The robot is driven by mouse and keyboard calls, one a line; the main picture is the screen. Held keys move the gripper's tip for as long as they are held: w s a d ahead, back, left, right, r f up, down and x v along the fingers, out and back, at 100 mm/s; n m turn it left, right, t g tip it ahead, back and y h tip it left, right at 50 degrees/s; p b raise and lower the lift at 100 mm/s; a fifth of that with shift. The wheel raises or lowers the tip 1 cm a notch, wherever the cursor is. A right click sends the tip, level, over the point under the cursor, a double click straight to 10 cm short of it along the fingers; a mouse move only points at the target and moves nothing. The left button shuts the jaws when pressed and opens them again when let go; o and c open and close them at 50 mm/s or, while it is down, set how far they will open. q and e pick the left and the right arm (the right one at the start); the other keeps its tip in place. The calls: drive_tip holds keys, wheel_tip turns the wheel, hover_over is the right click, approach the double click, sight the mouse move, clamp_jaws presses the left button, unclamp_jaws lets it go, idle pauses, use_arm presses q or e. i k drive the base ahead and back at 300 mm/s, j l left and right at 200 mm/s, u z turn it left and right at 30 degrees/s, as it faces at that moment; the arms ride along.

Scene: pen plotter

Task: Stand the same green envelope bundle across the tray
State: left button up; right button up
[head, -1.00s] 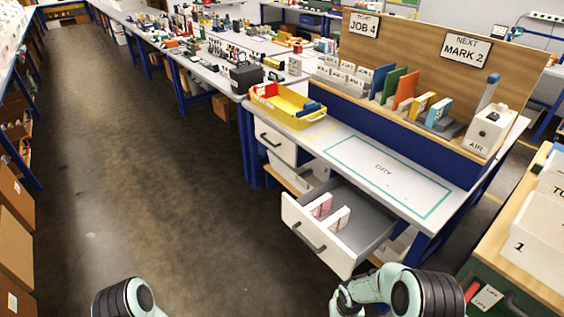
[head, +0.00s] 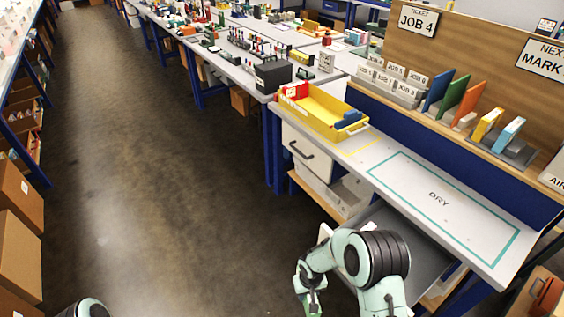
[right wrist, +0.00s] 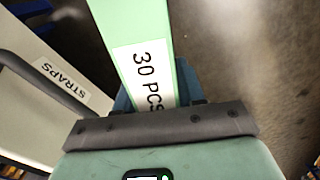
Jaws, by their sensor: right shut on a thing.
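The green envelope bundle (right wrist: 110,20) fills the upper middle of the right wrist view, with a white label reading "30 PCS". My right gripper (right wrist: 165,98) is shut on it. In the head view the right gripper (head: 311,303) is at the bottom edge, in front of the open drawer; the bundle cannot be made out there. The yellow tray (head: 312,117) sits on the bench's left end, farther away and above the gripper in the picture. It holds a red item at its left end and a blue item at its right end. My left gripper is out of view.
The open drawer (head: 425,240) juts out below the bench, partly hidden by my right arm. A closed drawer (head: 308,157) is left of it. Upright coloured folders (head: 464,100) stand on the shelf behind. Floor at left is free.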

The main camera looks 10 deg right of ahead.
sight(308, 108)
drive_tip(key=i+j+u, duration=0.15)
drive_tip(key=i, duration=0.5)
drive_tip(key=i+u, duration=0.1)
drive_tip(key=i, duration=0.5)
drive_tip(key=i+j+z, duration=0.2)
drive_tip(key=i+z, duration=0.25)
drive_tip(key=i+j+z, duration=0.3)
drive_tip(key=i+z, duration=0.15)
